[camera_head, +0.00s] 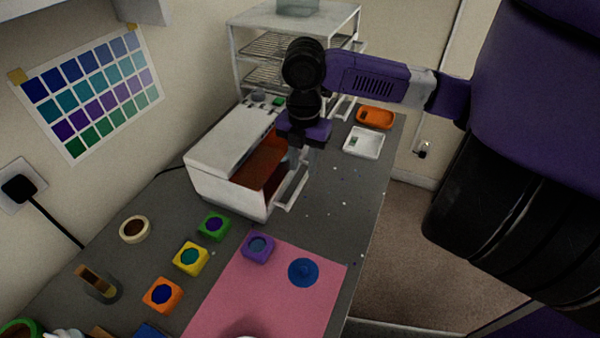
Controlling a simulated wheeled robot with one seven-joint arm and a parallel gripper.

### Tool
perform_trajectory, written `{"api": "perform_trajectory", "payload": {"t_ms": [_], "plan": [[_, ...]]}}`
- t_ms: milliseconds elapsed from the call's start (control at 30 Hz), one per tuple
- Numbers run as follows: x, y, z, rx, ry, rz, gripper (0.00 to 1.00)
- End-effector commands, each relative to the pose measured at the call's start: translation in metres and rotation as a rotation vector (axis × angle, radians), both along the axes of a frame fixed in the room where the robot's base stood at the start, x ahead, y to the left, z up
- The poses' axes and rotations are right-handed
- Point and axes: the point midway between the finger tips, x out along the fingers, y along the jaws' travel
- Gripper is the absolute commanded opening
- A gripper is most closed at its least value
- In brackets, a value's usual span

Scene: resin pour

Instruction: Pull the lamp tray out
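The lamp (222,145) is a white box on the grey bench, its front open on a red-brown inside. A pale bar, seemingly the lamp tray's handle (294,192), stands out at the lamp's right side, low near the bench. How far the tray itself is out is hard to see. My gripper (299,165) points down at the open front, close to the far end of this handle. Its fingers are small, dark and partly hidden by the wrist, so I cannot tell whether they touch the handle or are apart.
Several coloured moulds, one the green mould (214,226), stand in front of the lamp. A purple mould (258,248) and a blue disc (303,272) lie on the pink mat (235,300). A white rack (262,50), white tray (374,137) and orange tray (375,117) are behind.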

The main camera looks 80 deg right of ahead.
Motion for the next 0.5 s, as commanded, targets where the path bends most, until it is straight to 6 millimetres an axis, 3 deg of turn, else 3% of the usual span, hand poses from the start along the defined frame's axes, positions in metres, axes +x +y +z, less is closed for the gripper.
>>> {"api": "perform_trajectory", "payload": {"t_ms": [200,500], "plan": [[0.000,0.001,-0.030,0.002,0.001,-0.001,0.31],[0.000,0.000,-0.042,0.000,0.000,0.001,0.31]]}}
